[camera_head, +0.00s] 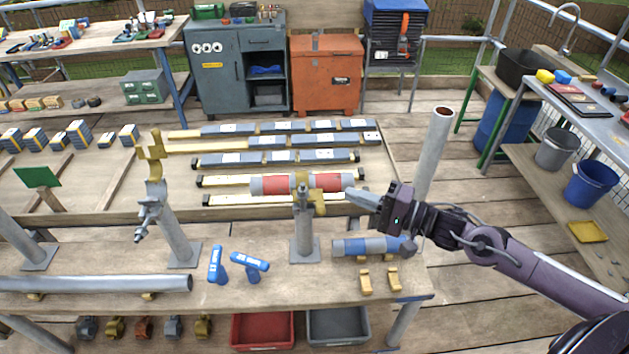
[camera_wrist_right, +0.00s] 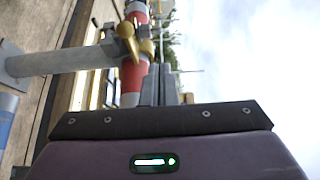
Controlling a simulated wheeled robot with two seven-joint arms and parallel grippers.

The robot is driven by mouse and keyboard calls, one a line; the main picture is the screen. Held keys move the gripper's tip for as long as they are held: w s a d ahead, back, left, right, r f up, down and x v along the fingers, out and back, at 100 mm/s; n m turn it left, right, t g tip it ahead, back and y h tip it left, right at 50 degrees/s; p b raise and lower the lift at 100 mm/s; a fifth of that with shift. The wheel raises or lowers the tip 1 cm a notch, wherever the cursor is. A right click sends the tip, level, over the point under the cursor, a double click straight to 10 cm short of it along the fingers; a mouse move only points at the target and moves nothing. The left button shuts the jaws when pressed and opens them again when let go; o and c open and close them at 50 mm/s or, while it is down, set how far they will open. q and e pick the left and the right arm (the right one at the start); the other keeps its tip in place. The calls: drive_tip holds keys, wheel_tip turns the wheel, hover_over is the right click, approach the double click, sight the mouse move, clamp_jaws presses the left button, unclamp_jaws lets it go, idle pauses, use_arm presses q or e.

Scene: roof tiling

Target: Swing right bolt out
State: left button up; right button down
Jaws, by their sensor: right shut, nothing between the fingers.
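My right gripper (camera_head: 352,196) comes in from the right, shut and empty, with its fingertips near the right end of a red and grey tube (camera_head: 272,184). Its fingers also show in the right wrist view (camera_wrist_right: 158,85), pointing toward the same tube (camera_wrist_right: 131,82). A brass-coloured clamp (camera_head: 318,196) sits around the tube on top of a grey post (camera_head: 304,238); the clamp also shows in the wrist view (camera_wrist_right: 128,32). A grey bolt (camera_head: 302,196) appears at the clamp's front; its exact angle is too small to tell. The fingers are to the right of the clamp, apart from it.
A second brass clamp (camera_head: 154,165) stands open on a left post (camera_head: 178,236), with its bolt (camera_head: 144,222) hanging out. A blue and grey tube (camera_head: 368,246) lies on the bench below my gripper. An upright pipe (camera_head: 435,150) rises behind my arm.

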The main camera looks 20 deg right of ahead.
sight(314, 193)
drive_tip(key=shift+w, duration=0.1)
drive_tip(key=p+x, duration=0.1)
drive_tip(key=x, duration=0.7)
drive_tip(key=shift+w+r+p, duration=0.1)
drive_tip(key=shift+w+p, duration=0.05)
drive_tip(key=shift+p, duration=0.15)
drive_tip(key=shift+x, duration=0.85)
drive_tip(key=shift+f, duration=0.25)
